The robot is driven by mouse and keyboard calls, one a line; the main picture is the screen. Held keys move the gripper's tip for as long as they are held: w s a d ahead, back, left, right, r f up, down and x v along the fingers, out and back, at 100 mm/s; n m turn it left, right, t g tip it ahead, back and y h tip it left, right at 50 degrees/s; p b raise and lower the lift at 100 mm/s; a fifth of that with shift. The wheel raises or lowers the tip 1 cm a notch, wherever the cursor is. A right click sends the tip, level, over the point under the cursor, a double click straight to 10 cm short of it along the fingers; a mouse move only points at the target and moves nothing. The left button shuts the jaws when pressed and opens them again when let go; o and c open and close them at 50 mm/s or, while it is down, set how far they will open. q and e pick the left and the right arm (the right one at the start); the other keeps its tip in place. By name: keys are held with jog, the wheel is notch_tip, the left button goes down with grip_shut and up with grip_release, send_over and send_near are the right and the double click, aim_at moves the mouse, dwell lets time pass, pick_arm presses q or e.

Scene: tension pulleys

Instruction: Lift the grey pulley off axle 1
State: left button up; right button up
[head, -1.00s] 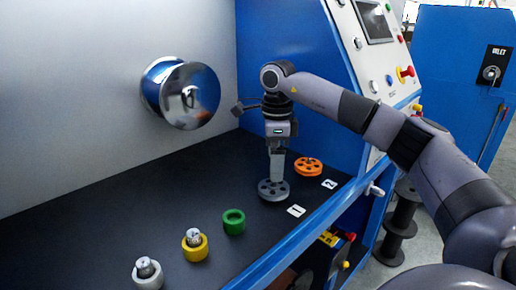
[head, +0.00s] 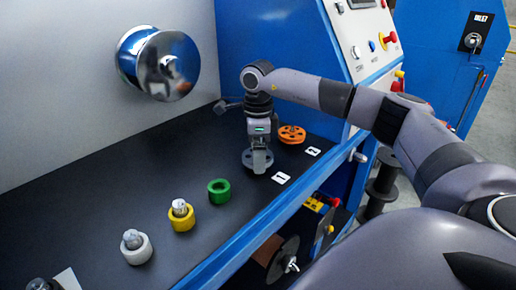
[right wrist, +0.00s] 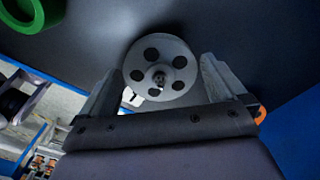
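The grey pulley (head: 247,163), a disc with several round holes, sits on the dark bench beside the label 1 (head: 281,178). My right gripper (head: 258,155) points down over it from above. In the right wrist view the grey pulley (right wrist: 166,64) shows between the two spread fingers, one on each side. The fingers look very near its rim; whether they touch is hard to tell. The axle end (right wrist: 159,80) shows at the pulley's centre. My right gripper looks open around the pulley. My left gripper is out of view.
An orange pulley (head: 291,134) lies behind, near the label 2 (head: 312,151). Green (head: 219,191), yellow (head: 182,219) and white (head: 137,249) rings stand in a row nearer. A shiny drum (head: 157,63) juts from the wall. A blue panel rises close behind the gripper.

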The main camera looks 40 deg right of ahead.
jog(key=c, duration=0.9)
jog(key=shift+o, duration=0.3)
jog(key=shift+r, duration=0.1)
jog(key=shift+r+p, duration=1.65)
jog(key=shift+r, duration=0.05)
jog(key=shift+r, duration=0.1)
jog(key=shift+r+p, duration=1.05)
notch_tip(320, 180, up, 4)
jog(key=p, duration=0.3)
jog(key=shift+s, duration=0.1)
